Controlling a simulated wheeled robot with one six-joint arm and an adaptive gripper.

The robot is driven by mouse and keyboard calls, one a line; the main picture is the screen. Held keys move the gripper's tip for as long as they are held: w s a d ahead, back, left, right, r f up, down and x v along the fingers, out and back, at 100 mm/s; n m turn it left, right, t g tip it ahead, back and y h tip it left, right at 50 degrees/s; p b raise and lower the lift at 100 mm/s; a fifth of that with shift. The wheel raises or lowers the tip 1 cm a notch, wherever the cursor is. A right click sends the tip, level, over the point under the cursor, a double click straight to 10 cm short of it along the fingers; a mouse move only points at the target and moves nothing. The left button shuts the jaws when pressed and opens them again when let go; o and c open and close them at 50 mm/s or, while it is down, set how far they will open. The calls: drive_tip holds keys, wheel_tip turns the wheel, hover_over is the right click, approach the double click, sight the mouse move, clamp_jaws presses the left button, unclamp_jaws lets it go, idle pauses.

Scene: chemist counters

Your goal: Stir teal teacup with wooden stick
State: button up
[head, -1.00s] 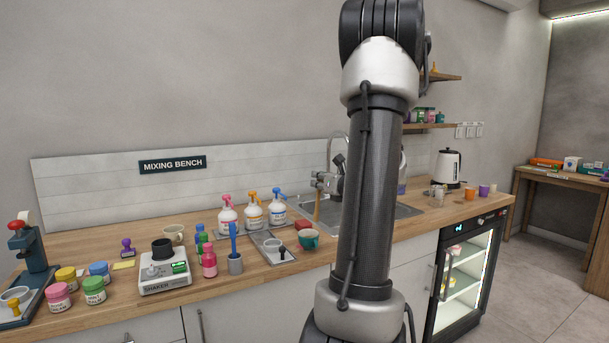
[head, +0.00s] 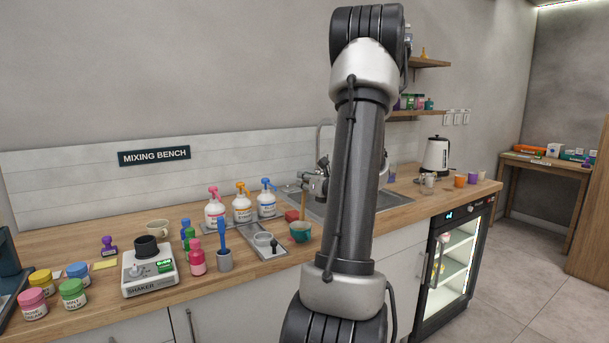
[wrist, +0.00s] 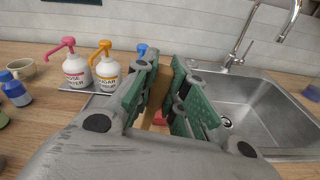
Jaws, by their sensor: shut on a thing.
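The teal teacup (head: 300,236) stands on the wooden counter, left of my arm, in front of the sink. My gripper (head: 307,182) is above it and shut on the wooden stick (head: 303,206). The stick hangs nearly upright, its lower end at the cup's opening; I cannot tell how deep it reaches inside. In the wrist view the stick (wrist: 157,96) shows between the green-padded fingers of my gripper (wrist: 160,92). The cup is hidden in the wrist view.
A shaker (head: 150,270) stands further left.

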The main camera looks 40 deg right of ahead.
sight(305, 198)
drive_tip(key=shift+s+a+f, duration=0.1)
drive_tip(key=shift+a+f, duration=0.1)
drive_tip(key=shift+f, duration=0.7)
drive_tip(key=shift+a+f, duration=0.15)
drive_tip(key=shift+f, duration=0.75)
drive_tip(key=shift+s+a+f, duration=0.1)
drive_tip(key=shift+a+f, duration=0.1)
drive_tip(key=shift+f, duration=0.7)
